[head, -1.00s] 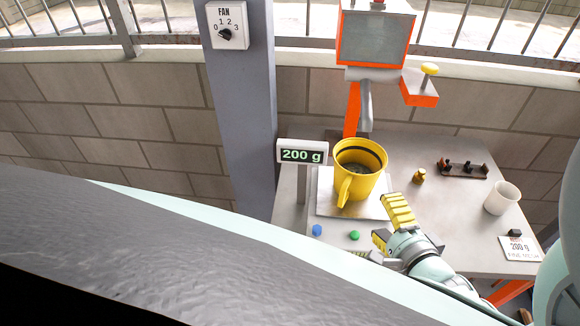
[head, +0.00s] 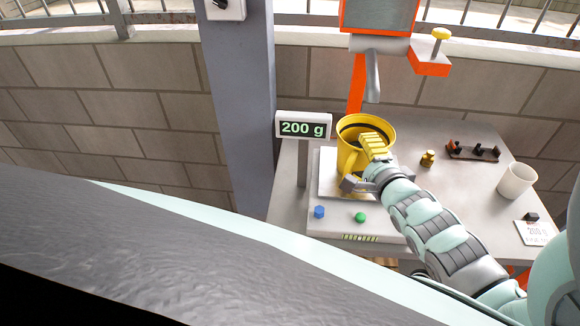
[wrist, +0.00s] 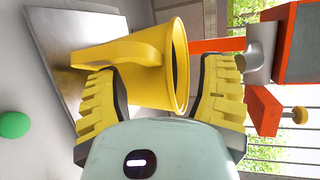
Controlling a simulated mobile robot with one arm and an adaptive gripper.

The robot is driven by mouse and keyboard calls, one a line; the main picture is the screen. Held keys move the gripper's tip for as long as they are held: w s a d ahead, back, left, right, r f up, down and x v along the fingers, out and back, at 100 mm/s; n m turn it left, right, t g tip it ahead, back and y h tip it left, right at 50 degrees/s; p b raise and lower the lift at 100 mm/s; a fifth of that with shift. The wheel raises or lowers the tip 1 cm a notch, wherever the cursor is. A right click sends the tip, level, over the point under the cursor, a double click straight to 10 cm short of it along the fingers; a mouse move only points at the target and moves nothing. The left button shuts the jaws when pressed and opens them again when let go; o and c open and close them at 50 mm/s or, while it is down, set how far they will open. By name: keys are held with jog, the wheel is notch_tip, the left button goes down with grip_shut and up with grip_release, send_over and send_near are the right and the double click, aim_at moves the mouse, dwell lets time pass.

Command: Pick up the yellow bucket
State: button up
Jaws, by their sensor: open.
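The yellow bucket (head: 350,152) stands upright on the metal plate of the scale (head: 328,185), and dark contents show inside its rim. Its handle faces the front, towards me. In the wrist view the bucket (wrist: 150,75) lies between the two yellow ribbed fingers of my gripper (wrist: 160,95). My gripper (head: 362,168) is open, with one finger on each side of the bucket's handle side. I cannot tell whether either finger touches the bucket. The arm hides part of the bucket's right side in the head view.
The scale display (head: 303,128) reads 200 g. A brass weight (head: 428,158), a dark weight rack (head: 473,151) and a white cup (head: 516,180) stand on the right.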

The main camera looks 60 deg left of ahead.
aim_at(358, 156)
jog(key=x, duration=0.1)
jog(key=b+x, duration=0.1)
jog(key=shift+a+f, duration=0.2)
jog(key=shift+f, duration=0.1)
jog(key=shift+w+a+r, duration=0.1)
jog(key=shift+a, duration=0.15)
jog(key=shift+o, duration=0.3)
